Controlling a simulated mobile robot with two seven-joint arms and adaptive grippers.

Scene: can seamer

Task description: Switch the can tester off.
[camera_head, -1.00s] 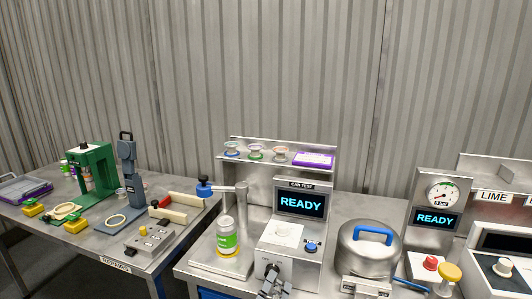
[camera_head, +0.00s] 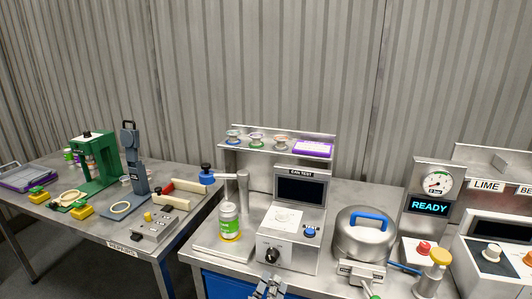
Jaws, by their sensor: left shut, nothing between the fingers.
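The can tester (camera_head: 298,205) is a grey metal unit with a "CAN TEST" label in the middle of the head view. Its screen (camera_head: 299,190) is dark. A black knob (camera_head: 271,255) sits on its lower front panel, and a blue button (camera_head: 310,232) is at the right of its sloped top. My left gripper (camera_head: 268,280) is shut and empty, just below and in front of the knob, seemingly apart from it. My right gripper does not show.
A can with a green label (camera_head: 229,222) stands left of the tester beside a blue-handled post (camera_head: 241,190). A domed metal pot (camera_head: 364,234) is close on the right. A gauge unit (camera_head: 433,195) reading "READY" stands farther right.

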